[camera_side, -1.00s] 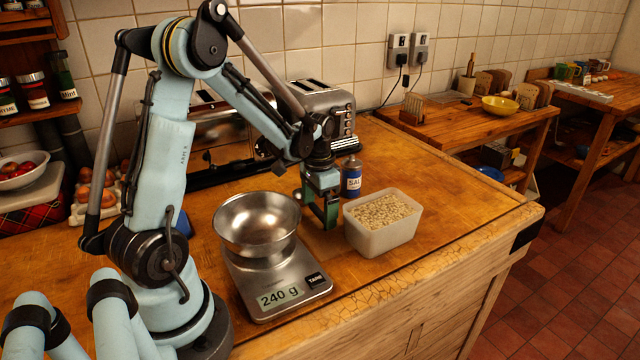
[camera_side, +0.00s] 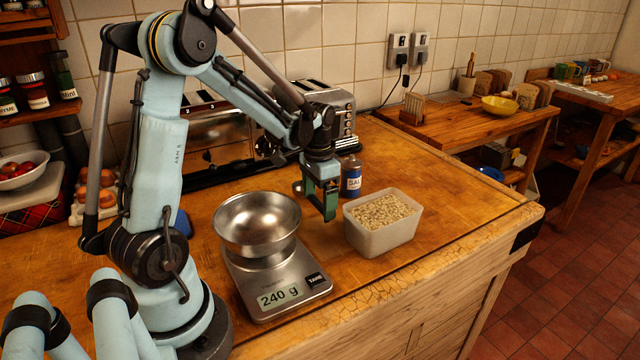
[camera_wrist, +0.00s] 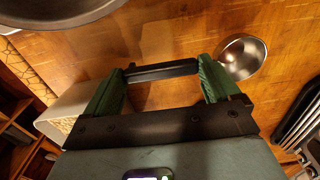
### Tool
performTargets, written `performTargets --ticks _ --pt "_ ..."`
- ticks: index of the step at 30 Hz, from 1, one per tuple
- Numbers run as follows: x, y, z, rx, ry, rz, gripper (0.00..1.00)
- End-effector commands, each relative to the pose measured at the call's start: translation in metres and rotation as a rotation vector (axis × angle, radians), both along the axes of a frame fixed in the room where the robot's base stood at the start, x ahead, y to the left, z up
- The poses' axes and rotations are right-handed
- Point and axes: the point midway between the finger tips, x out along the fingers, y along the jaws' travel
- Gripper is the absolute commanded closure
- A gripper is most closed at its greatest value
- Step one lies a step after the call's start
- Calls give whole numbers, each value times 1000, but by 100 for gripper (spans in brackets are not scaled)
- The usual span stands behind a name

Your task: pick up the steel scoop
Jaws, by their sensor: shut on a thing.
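The steel scoop has a dark handle (camera_wrist: 160,70) and a round shiny bowl (camera_wrist: 241,57) in the wrist view. My gripper (camera_wrist: 158,84) is shut on the handle, with its green fingers at the two ends of the visible dark bar. In the side view my gripper (camera_side: 328,213) points down between the scale and the oat tub, and a bit of the scoop's bowl (camera_side: 297,187) shows at its left. The rest of the scoop is hidden behind my gripper. It appears to be a little above the counter.
A white tub of oats (camera_side: 382,240) stands just right of my gripper. A scale (camera_side: 290,290) reading 240 g, with a steel bowl (camera_side: 257,222) on it, is at the left. A salt bottle (camera_side: 351,180) and a toaster (camera_side: 325,105) stand behind. The counter's right end is clear.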

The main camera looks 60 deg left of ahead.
Motion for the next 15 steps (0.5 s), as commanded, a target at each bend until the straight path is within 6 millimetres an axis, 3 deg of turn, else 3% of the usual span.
performTargets --ticks 15 --pt "0 0 67 -2 1 -1 35"
